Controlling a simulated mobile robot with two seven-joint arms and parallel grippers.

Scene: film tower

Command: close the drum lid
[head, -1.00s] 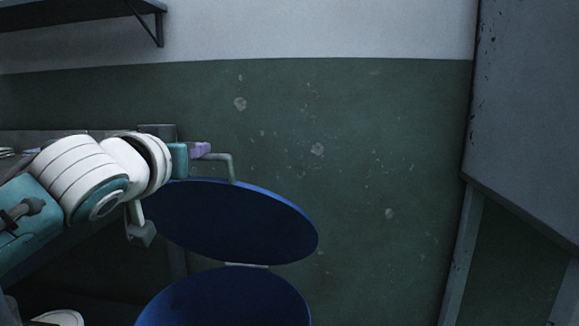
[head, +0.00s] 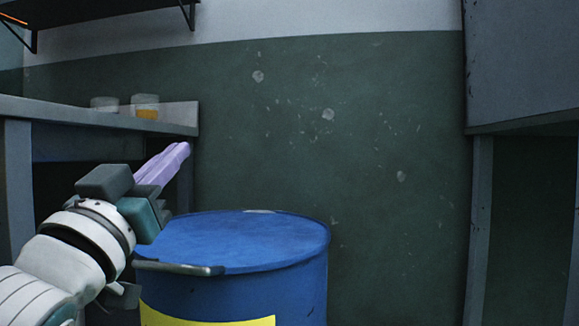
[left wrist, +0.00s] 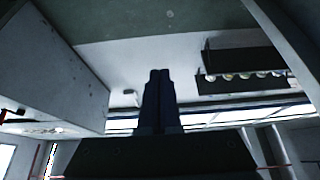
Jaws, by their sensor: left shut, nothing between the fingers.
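The blue drum (head: 300,290) stands in the lower middle of the head view, with a yellow label on its front. Its blue lid (head: 255,240) lies flat across the top, and I see no gap at the rim on the visible side. The lid's grey bar handle (head: 180,268) is at the near left edge. My left gripper (head: 181,150), with pale purple fingers, is shut and empty. It is above the lid's left part, pointing up and right, apart from the handle. Its shut dark fingers also show in the left wrist view (left wrist: 160,75). My right gripper is not in view.
A grey counter (head: 95,113) with two jars (head: 145,106) stands at the left behind my arm. A dark shelf (head: 100,18) hangs at the upper left. A grey cabinet or table (head: 525,60) stands at the right. Free room lies between it and the drum.

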